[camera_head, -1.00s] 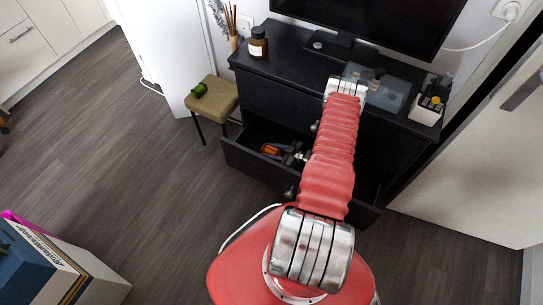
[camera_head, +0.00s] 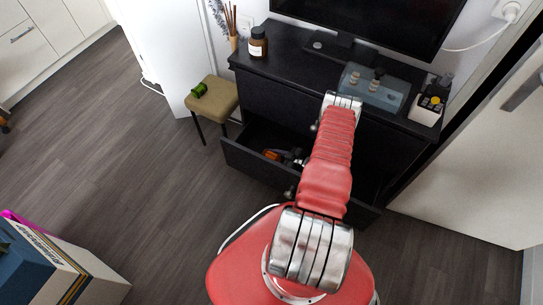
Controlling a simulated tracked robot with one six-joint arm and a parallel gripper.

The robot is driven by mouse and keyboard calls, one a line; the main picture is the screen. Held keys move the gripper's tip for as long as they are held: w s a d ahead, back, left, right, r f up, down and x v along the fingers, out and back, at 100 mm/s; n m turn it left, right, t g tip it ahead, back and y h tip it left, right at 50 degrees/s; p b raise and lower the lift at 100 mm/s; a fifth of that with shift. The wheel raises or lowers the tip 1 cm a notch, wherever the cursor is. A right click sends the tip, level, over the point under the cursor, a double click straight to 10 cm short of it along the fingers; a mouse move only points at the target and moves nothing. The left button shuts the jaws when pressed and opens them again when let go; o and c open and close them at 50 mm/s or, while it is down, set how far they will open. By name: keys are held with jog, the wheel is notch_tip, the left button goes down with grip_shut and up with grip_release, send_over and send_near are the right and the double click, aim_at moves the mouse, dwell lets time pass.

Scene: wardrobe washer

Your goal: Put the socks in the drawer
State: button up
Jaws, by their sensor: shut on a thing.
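The black drawer (camera_head: 241,165) is pulled out low on the front of the black dresser. My gripper (camera_head: 286,159) is down at the drawer opening, partly hidden by my red arm. It is shut on a small orange and dark bundle (camera_head: 272,155), which looks like the socks, inside the drawer's outline. I cannot tell whether the bundle touches the drawer floor. A green rolled bundle (camera_head: 199,90), perhaps another pair of socks, lies on the beige stool (camera_head: 222,97) left of the dresser. The drawer's right part is hidden behind my arm.
The dresser top (camera_head: 285,50) holds a brown jar (camera_head: 257,42), a reed diffuser (camera_head: 233,30), a TV, a translucent bluish box (camera_head: 372,88) and a white organizer (camera_head: 427,110). A box (camera_head: 45,270) stands at lower left. The dark floor between is clear.

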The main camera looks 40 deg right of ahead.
jog(key=shift+f, duration=0.6)
jog(key=o, duration=1.1)
jog(key=shift+c, duration=0.2)
jog(key=shift+r, duration=0.15)
jog(key=shift+r, duration=0.5)
jog(key=v, duration=1.2)
